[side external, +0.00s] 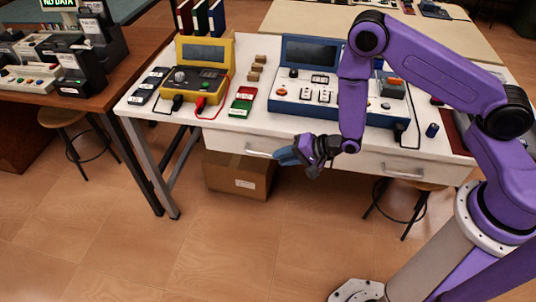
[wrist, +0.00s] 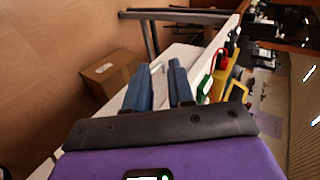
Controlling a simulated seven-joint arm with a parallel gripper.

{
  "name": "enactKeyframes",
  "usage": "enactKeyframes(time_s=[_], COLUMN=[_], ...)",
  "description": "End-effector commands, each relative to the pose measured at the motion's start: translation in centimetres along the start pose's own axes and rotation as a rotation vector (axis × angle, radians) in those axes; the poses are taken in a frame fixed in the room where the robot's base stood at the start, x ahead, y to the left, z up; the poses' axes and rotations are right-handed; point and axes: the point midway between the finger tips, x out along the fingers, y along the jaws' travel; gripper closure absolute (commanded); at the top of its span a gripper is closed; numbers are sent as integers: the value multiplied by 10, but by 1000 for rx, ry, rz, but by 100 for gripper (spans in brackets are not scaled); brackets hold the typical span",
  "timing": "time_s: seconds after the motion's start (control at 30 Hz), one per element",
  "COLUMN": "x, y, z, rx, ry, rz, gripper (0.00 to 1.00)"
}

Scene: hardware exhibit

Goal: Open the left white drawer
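The left white drawer (side external: 228,145) is in the front of the white table and looks shut. Its pale handle (side external: 257,153) shows just left of my fingertips in the side view. My gripper (side external: 284,157) is in front of the drawer, near the right end of that handle. In the wrist view, my gripper's two blue fingers (wrist: 158,82) are apart, with the white drawer front between and beyond them. Nothing shows held between them. I cannot tell whether a finger touches the handle.
The right drawer's handle (side external: 403,172) is to the right. A cardboard box (side external: 240,175) stands on the floor under the table; it also shows in the wrist view (wrist: 110,72). A yellow meter (side external: 205,70) and a blue device (side external: 320,95) stand on the table. The floor in front is clear.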

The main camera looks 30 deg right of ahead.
Motion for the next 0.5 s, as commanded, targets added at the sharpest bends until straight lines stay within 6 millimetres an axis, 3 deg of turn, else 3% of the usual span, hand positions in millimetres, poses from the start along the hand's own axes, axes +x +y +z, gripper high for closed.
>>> enactKeyframes(time_s=[0.03,0.23,0.5], x=[4,4,-19], y=[15,56,102], z=[-5,-23,-35], rx=[66,345,650], ry=[15,65,94], rz=[-22,-172,-367], gripper=[77,77,77])
